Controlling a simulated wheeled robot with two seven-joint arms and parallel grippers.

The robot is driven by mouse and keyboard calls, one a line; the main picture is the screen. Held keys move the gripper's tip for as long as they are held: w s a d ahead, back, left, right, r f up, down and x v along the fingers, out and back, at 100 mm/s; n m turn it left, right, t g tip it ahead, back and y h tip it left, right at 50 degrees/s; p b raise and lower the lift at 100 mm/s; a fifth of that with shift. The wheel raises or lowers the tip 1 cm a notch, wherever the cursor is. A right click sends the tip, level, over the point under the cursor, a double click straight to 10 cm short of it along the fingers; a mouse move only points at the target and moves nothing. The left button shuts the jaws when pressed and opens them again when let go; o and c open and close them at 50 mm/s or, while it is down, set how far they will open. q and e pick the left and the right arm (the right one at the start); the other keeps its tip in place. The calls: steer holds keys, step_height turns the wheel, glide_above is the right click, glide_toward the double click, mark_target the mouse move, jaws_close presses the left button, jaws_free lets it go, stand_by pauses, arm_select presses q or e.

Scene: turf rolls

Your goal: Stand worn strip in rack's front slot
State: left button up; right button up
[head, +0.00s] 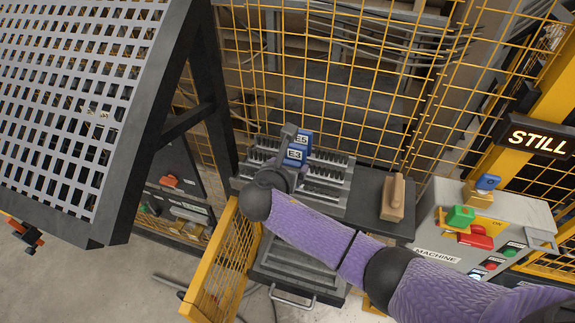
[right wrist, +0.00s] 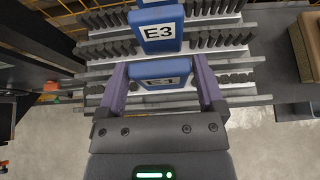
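The grey rack (head: 330,196) stands on a dark bench, with ridged rows crossing it. Blue tags E5 (head: 302,139) and E3 (head: 295,156) rise one behind the other from it. In the right wrist view the E3 tag (right wrist: 155,30) stands ahead of a blue E1 block (right wrist: 160,72) on a dark toothed strip (right wrist: 238,77). My right gripper (right wrist: 160,66) has its purple fingers against both sides of the E1 block, over the near side of the rack. I cannot tell whether the strip rests in a slot. My left gripper is not in view.
A tan block (head: 395,199) lies right of the rack. A machine box (head: 440,240) with coloured buttons and a STILL sign (head: 540,136) are further right. A yellow mesh gate (head: 228,265) hangs open left of the rack, and a large perforated frame (head: 80,95) stands left. Yellow mesh closes the back.

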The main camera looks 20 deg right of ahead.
steer(key=shift+o, duration=0.5)
steer(key=p+v, duration=0.2)
steer(key=v, duration=1)
steer(key=s+d+f+m+g+y, duration=0.1)
steer(key=s+d+f+m+g, duration=0.2)
steer(key=f, duration=0.6)
steer(key=s+f+m+g+y, duration=0.1)
steer(key=s+f+m+y, duration=0.2)
steer(key=f, duration=0.5)
steer(key=s+d+f+m+g, duration=0.2)
steer(key=s+f+m, duration=0.25)
steer(key=f, duration=0.45)
steer(key=s+d+f+m+g+y, duration=0.1)
steer(key=s+d+f+m, duration=0.1)
steer(key=s+f+m, duration=0.3)
steer(key=s+d+f+m+g+y, duration=0.1)
steer(key=s+d+f+m+g, duration=0.1)
steer(key=s+f+m, duration=0.4)
steer(key=s+m, duration=0.5)
steer(key=s, duration=0.6)
steer(key=shift+s+d+y, duration=0.4)
steer(key=shift+r, duration=0.1)
